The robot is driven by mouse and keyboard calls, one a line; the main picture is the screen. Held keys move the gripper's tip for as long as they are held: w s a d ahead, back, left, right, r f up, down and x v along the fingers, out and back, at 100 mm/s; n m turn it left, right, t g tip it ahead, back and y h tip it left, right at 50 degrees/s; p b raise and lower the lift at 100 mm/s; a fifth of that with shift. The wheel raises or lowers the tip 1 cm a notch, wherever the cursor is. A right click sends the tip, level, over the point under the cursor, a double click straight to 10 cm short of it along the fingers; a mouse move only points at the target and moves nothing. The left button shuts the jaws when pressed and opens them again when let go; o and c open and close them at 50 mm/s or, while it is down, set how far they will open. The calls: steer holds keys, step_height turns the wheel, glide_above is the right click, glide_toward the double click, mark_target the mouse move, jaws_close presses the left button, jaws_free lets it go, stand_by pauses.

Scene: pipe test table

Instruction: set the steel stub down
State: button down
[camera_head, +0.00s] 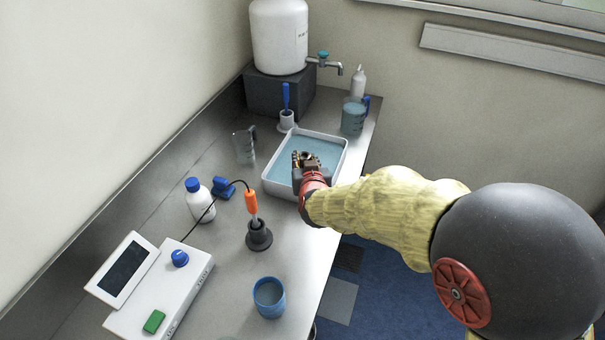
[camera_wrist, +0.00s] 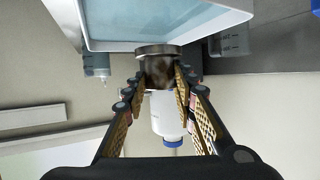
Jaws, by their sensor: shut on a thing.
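My gripper (camera_head: 309,169) is over the white tray (camera_head: 272,188) of bluish water in the head view. It is shut on the steel stub (camera_wrist: 158,70), a short dark brownish cylinder with a paler metal rim at its far end. In the wrist view the two gold-padded fingers of my gripper (camera_wrist: 160,82) stand on either side of the stub. The tray's wall (camera_wrist: 150,46) shows just beyond the stub. In the head view the stub is small and largely covered by the fingers. I cannot tell whether it touches the water or the tray.
A clear beaker (camera_head: 243,147) stands left of the tray, and a blue-handled jug (camera_head: 353,117) behind it at right. A brush in a holder (camera_head: 287,120) is at the back. An orange-handled probe stand (camera_head: 258,236), blue cup (camera_head: 269,297) and meter (camera_head: 160,290) stand nearer.

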mark_target(302, 163)
steer(key=w+f, duration=0.2)
steer(key=w+f+b, duration=0.1)
steer(key=f, duration=0.1)
steer(key=shift+a, duration=0.35)
steer(key=shift+w+a+f+b, duration=0.1)
steer(key=shift+f+b, duration=0.1)
steer(key=shift+f, duration=0.4)
steer(key=shift+w+d+f+b, duration=0.1)
steer(key=shift+f+b, duration=0.15)
steer(key=shift+f, duration=0.35)
steer(key=shift+w+a+f+b, duration=0.1)
steer(key=shift+f+b, duration=0.1)
steer(key=shift+f, duration=0.4)
steer(key=shift+f+b, duration=0.35)
steer(key=shift+f, duration=0.1)
steer(key=shift+f, duration=0.2)
steer(key=c, duration=1.5)
jaws_free()
steer(key=shift+s, duration=0.1)
steer(key=shift+o, duration=0.2)
